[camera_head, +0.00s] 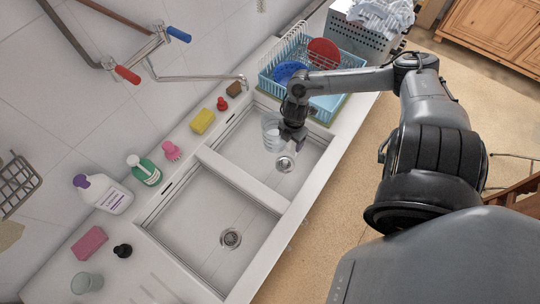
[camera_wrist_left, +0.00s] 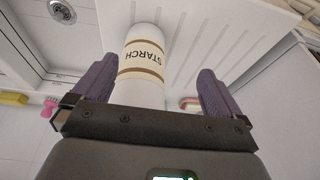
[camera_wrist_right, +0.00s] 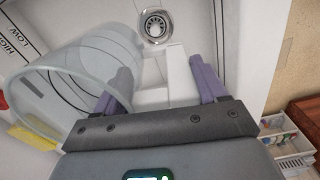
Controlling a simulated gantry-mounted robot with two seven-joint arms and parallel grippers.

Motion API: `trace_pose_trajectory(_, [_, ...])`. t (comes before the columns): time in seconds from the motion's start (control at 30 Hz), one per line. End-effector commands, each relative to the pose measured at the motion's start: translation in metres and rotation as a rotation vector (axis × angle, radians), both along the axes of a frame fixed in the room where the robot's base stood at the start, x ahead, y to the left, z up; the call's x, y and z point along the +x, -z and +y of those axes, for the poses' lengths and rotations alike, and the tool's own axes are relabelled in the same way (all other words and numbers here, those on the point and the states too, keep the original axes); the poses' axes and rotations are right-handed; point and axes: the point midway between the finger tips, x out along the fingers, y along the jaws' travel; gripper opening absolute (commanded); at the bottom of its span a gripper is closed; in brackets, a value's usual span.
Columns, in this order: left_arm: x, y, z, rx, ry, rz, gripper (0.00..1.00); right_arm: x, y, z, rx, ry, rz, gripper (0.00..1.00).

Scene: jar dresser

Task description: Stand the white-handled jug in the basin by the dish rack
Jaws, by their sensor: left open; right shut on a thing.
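The clear jug (camera_head: 270,132) is over or in the basin by the dish rack (camera_head: 310,155), its base height unclear. In the right wrist view the jug (camera_wrist_right: 75,85) is on the left, its white handle (camera_wrist_right: 170,78) between the fingers. My right gripper (camera_head: 291,138) is shut on that handle; it also shows in the right wrist view (camera_wrist_right: 155,88). My left gripper (camera_wrist_left: 152,85) is open in the left wrist view, a white STARCH container (camera_wrist_left: 143,58) between its fingers in the picture. I cannot tell whether they touch. The left gripper is outside the head view.
The blue dish rack (camera_head: 330,106) stands beyond the basin. A second, empty basin (camera_head: 205,225) is nearer. A yellow sponge (camera_head: 202,120), pink brush (camera_head: 171,151), green bottle (camera_head: 144,169) and white bottle (camera_head: 101,194) line the back ledge. A faucet (camera_head: 200,78) reaches over it.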

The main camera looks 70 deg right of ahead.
Motion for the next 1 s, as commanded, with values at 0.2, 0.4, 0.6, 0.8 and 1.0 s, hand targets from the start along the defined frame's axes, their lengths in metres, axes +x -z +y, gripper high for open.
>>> trace_pose_trajectory(0.2, [0.0,0.014,0.002,0.007,0.004,0.0,1.0,-0.006,0.008,-0.023,-0.001,-0.096,-0.001,0.15])
trace_pose_trajectory(0.4, [0.0,0.019,0.001,0.005,0.004,-0.001,1.0,0.001,0.013,-0.028,-0.001,-0.122,-0.004,0.15])
trace_pose_trajectory(0.6, [0.0,0.026,0.0,0.001,0.001,-0.001,1.0,0.021,0.024,-0.023,0.003,-0.125,-0.007,0.15])
trace_pose_trajectory(0.8, [0.0,0.03,-0.002,-0.007,-0.005,-0.001,1.0,0.047,0.039,-0.018,0.004,-0.122,-0.008,0.15])
trace_pose_trajectory(1.0, [0.0,0.034,-0.002,-0.009,-0.006,-0.002,1.0,0.077,0.058,-0.013,0.004,-0.121,-0.006,0.15])
